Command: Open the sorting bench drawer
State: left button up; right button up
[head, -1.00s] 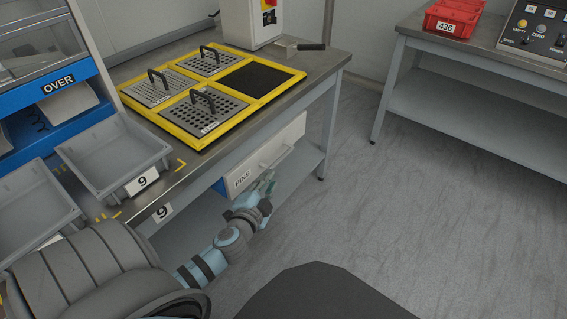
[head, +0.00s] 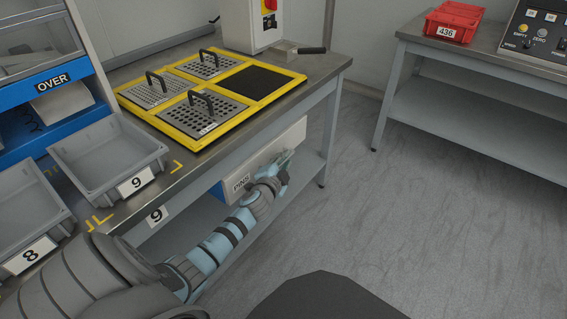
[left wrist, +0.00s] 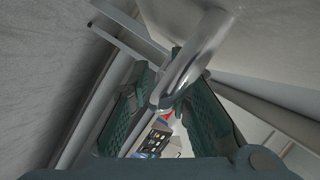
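The sorting bench drawer (head: 232,184) has a pale front labelled PINS and hangs under the bench top, with blue at its left end. I cannot tell whether it stands slightly out. My left gripper (head: 284,160) is at the right part of the drawer front, over its handle. In the left wrist view, the bar handle (left wrist: 196,52) runs in between the two green fingers of my left gripper (left wrist: 168,108). The fingers are apart, one on each side of the bar, with a gap showing. My right gripper is not in view.
The bench (head: 322,78) carries a yellow tray frame (head: 196,140) with perforated plates. Grey bins (head: 108,160) stand at its left. A lower shelf lies below the drawer. Another table (head: 480,125) with a red bin (head: 453,22) stands at right. The floor between is clear.

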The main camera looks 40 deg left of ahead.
pick_arm(q)
grip_shut()
jog(key=shift+d, duration=0.1)
